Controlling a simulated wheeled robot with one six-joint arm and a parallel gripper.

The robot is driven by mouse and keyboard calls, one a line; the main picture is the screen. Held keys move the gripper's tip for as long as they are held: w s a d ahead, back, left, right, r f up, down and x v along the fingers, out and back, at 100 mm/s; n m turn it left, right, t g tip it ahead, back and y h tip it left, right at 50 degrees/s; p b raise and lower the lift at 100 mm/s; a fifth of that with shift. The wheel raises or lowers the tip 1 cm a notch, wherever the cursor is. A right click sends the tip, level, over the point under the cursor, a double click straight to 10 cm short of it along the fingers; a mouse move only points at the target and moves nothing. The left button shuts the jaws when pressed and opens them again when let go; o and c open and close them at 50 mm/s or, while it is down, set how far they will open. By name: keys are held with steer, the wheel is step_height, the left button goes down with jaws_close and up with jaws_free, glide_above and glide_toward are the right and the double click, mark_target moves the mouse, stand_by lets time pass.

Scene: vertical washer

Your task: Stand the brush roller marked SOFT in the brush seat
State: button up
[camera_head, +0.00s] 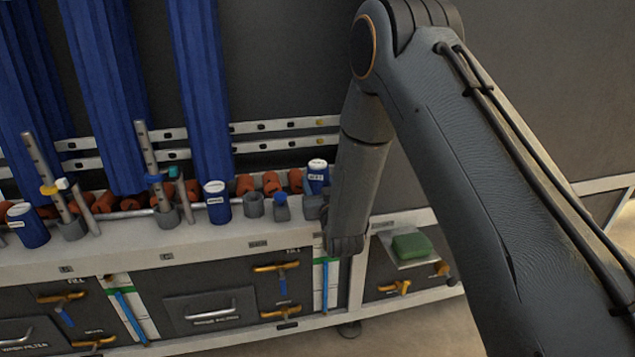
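Short blue rollers with white tops and white labels stand along the ledge: one at the far left (27,226), one in the middle (217,204) and one at the back (317,178), just left of my forearm. The lettering is too small to read, so I cannot tell which is marked SOFT. A grey, open-topped cup (254,206) right of the middle roller looks like a seat, and it appears empty. My gripper (343,244) seems to be at the lower end of my arm, in front of the ledge's right part. Its fingers cannot be made out.
Tall blue brushes (200,90) hang above the ledge (140,240). A small blue-topped grey piece (282,207) and a grey block (313,206) stand beside the cup. Orange-red rollers (245,185) lie behind. Yellow valve handles (277,266) and a green sponge (411,246) are at the front.

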steer(key=shift+f+b, duration=0.65)
steer(key=shift+f, duration=0.55)
steer(key=o, duration=1.3)
steer(key=shift+c, duration=0.2)
steer(key=shift+s, duration=0.1)
steer(key=p+v, duration=0.1)
steer(key=v, duration=0.6)
steer(key=shift+s+d, duration=0.1)
steer(key=shift+s, duration=0.25)
